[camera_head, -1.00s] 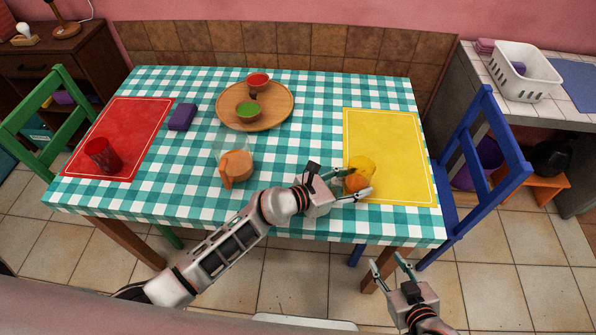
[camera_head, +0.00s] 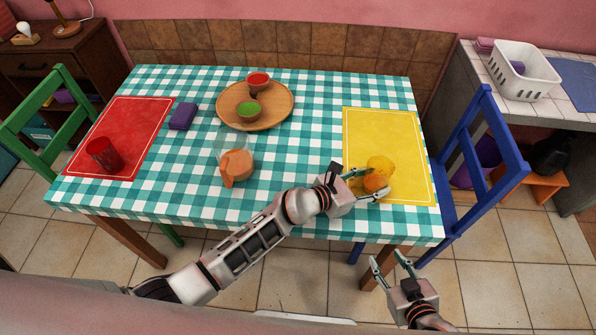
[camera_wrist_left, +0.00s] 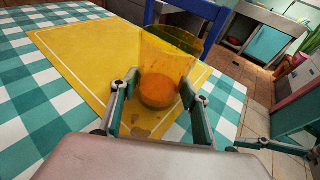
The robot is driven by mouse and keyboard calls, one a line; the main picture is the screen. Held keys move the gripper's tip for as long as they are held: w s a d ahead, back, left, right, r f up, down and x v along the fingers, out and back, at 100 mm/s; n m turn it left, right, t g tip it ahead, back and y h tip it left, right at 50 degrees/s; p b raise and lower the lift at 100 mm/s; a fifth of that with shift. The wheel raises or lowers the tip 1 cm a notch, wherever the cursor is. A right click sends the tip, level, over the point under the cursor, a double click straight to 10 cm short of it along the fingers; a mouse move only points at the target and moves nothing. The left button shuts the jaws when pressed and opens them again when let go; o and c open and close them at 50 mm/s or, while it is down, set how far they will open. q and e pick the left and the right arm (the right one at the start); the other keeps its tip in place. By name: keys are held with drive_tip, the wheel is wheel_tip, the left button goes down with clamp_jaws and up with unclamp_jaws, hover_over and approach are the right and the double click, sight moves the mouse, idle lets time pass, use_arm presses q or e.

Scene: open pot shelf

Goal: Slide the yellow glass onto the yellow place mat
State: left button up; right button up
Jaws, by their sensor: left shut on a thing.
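The yellow glass (camera_head: 381,163) is see-through and holds orange liquid. It stands over the near part of the yellow place mat (camera_head: 385,130), inside the mat's outline in the head view. My left gripper (camera_head: 374,184) is shut on the glass from its left, low down. In the left wrist view the glass (camera_wrist_left: 165,65) sits between the two fingers, with the mat (camera_wrist_left: 85,50) under and beyond it. The fingers hide part of its sides. My right gripper (camera_head: 389,264) is open and empty, in front of the table's near edge.
A jug with orange liquid (camera_head: 238,165) stands left of my left gripper. A round wooden tray (camera_head: 277,113) with a red and a green bowl is farther back. A red glass (camera_head: 103,154) stands on a red mat (camera_head: 135,125). A blue chair (camera_head: 490,150) is at the right.

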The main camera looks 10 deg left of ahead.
use_arm(q)
drive_tip(key=o, duration=0.9)
drive_tip(key=v, duration=1.2)
drive_tip(key=shift+a, duration=0.1)
